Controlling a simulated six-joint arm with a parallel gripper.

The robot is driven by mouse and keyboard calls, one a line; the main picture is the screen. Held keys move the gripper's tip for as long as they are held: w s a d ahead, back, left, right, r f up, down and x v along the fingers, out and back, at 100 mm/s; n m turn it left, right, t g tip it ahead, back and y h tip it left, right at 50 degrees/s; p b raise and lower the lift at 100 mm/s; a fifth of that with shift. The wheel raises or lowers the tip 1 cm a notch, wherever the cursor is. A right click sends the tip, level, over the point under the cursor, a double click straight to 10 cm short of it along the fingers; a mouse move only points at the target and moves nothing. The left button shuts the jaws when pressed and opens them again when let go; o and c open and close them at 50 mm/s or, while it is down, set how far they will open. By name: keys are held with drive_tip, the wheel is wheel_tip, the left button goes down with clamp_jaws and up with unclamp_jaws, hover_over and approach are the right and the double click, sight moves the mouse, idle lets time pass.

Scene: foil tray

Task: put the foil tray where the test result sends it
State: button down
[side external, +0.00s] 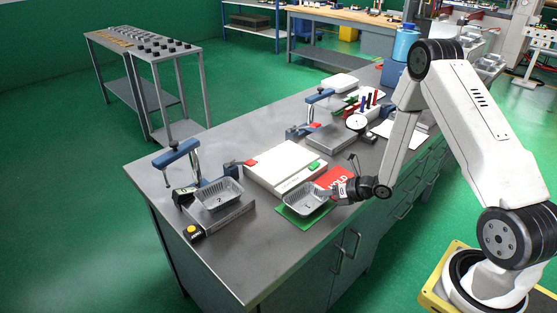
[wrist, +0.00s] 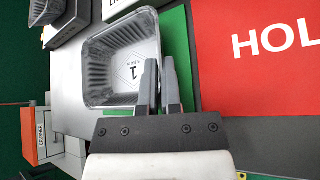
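A foil tray (side external: 303,199) marked 1 is over the green mat (side external: 292,213) in the side view. In the wrist view the tray (wrist: 98,52) lies left of the fingers, open side up, with a strip of green mat (wrist: 184,60) to its right. My gripper (wrist: 159,75) has its two fingers close together at the tray's right wall, one finger on each side, and looks shut on the rim. I cannot tell whether the tray touches the mat. In the side view my gripper (side external: 338,194) is at the tray's right end. A red mat marked HOLD (side external: 334,178) is just behind.
A second foil tray (side external: 221,197) sits on a metal block under a blue clamp (side external: 177,154) at the left. A white panel (side external: 280,162) lies behind the green mat. Another metal block (side external: 331,139) and a round dial (side external: 357,122) stand farther back.

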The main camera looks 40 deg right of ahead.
drive_tip(key=c, duration=0.7)
unclamp_jaws()
drive_tip(key=shift+c, duration=0.2)
drive_tip(key=shift+v, duration=3.9)
drive_tip(key=shift+w, duration=0.1)
